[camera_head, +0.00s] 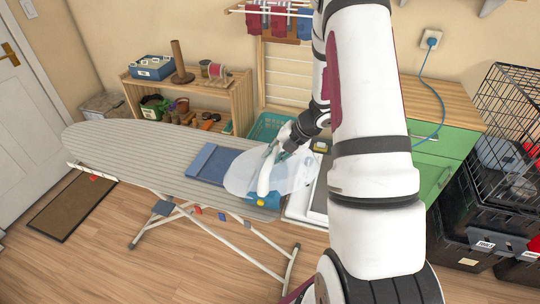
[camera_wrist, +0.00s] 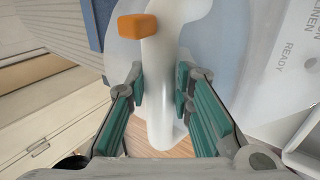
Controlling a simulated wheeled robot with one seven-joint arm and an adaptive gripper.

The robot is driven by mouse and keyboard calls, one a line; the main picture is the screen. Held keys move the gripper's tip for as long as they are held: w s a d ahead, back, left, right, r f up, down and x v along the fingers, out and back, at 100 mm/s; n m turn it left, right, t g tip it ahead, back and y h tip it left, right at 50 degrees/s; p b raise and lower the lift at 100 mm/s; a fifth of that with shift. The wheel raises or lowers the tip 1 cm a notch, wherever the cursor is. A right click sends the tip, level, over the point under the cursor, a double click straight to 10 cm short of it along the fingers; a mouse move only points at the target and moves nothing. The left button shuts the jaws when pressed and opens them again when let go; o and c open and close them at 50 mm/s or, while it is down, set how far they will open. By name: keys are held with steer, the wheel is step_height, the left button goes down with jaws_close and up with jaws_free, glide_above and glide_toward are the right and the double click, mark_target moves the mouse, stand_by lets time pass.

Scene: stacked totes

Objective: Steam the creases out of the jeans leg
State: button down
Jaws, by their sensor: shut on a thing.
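My gripper (camera_head: 284,140) is shut on the white handle of a garment steamer (camera_head: 265,180), above the right part of the ironing board. In the wrist view the steamer (camera_wrist: 160,85) stands between the two green-padded fingers (camera_wrist: 159,92), with an orange button on it. The blue jeans leg (camera_head: 207,162) lies flat across the board (camera_head: 125,143); its edge also shows in the wrist view (camera_wrist: 97,20). A pale, see-through, steam-like patch surrounds the steamer and veils part of the jeans. I cannot tell whether the steamer touches the cloth, and no creases can be made out.
A teal basket (camera_head: 268,126) stands behind the board, near a wooden shelf (camera_head: 240,98) with small goods. A green cabinet (camera_head: 428,180) and a black wire crate (camera_head: 510,115) stand at right. A white panel marked "LINEN READY" (camera_wrist: 292,70) lies beside the steamer.

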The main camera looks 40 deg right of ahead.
steer(key=shift+r+p, duration=1.5)
steer(key=shift+r, duration=1.7)
steer(key=shift+r+p, duration=0.6)
steer(key=shift+r, duration=0.8)
steer(key=s+a+r+p, duration=0.2)
steer(key=s+r+p, duration=0.1)
steer(key=s, duration=0.4)
steer(key=s+a+r+p, duration=0.2)
steer(key=s+r+p, duration=0.1)
steer(key=s, duration=0.4)
steer(key=shift+s+p, duration=0.4)
steer(key=shift+p, duration=0.45)
